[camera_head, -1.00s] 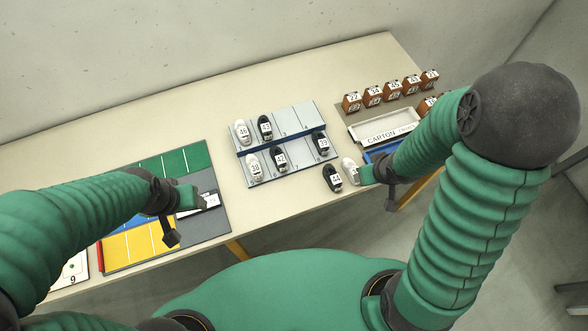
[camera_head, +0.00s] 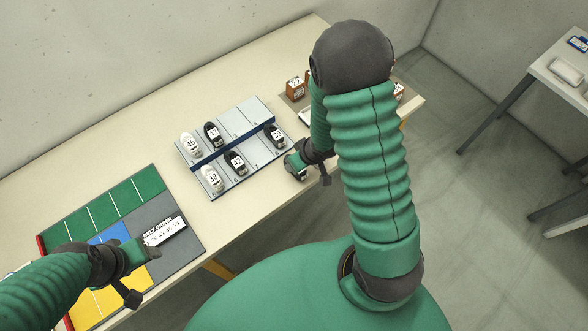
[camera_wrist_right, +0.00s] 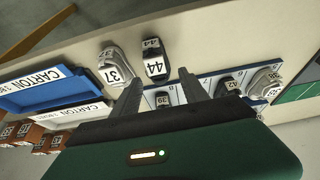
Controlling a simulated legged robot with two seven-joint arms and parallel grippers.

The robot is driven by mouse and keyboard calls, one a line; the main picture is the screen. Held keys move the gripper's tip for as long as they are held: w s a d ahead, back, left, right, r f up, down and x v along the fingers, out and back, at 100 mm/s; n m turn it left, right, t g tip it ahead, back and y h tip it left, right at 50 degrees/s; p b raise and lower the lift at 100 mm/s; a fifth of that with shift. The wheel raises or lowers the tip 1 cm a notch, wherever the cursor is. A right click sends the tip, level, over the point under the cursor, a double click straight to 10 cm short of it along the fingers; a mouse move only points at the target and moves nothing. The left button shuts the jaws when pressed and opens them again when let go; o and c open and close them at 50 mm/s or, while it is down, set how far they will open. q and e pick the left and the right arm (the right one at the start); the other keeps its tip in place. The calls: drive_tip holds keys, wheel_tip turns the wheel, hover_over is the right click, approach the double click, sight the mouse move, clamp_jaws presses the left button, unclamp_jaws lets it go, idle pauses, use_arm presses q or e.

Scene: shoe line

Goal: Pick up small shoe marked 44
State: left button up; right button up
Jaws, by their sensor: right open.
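In the right wrist view the small dark shoe marked 44 (camera_wrist_right: 154,66) lies on the table just beyond the fingertips of my right gripper (camera_wrist_right: 160,74). The gripper is open and empty, its fingers pointing toward the shoe. The label 44 faces the camera. A grey-white shoe marked 37 (camera_wrist_right: 115,68) lies beside it. In the head view my right gripper (camera_head: 296,164) is low over the table, right of the rack, and shoe 44 is hidden there. My left gripper (camera_head: 148,252) is at the coloured mat by the order card; its jaws are unclear.
A grey rack (camera_head: 240,126) holds several black and white shoes. The order card (camera_head: 166,232) lies on the coloured mat (camera_head: 176,252). In the wrist view a blue carton tray (camera_wrist_right: 40,95), a white carton tray (camera_wrist_right: 75,115) and brown boxes (camera_wrist_right: 24,128) stand to the left.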

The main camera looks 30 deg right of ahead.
drive_tip(key=x, duration=0.4)
drive_tip(key=shift+d+f, duration=0.1)
drive_tip(key=shift+f, duration=0.1)
drive_tip(key=shift+w+d+f, duration=0.15)
drive_tip(key=shift+d+f, duration=0.1)
drive_tip(key=shift+d, duration=0.05)
drive_tip(key=shift+a+r, duration=0.15)
drive_tip(key=shift+a, duration=0.25)
drive_tip(key=c, duration=1)
clamp_jaws()
drive_tip(key=shift+d, duration=0.1)
drive_tip(key=shift+d, duration=0.1)
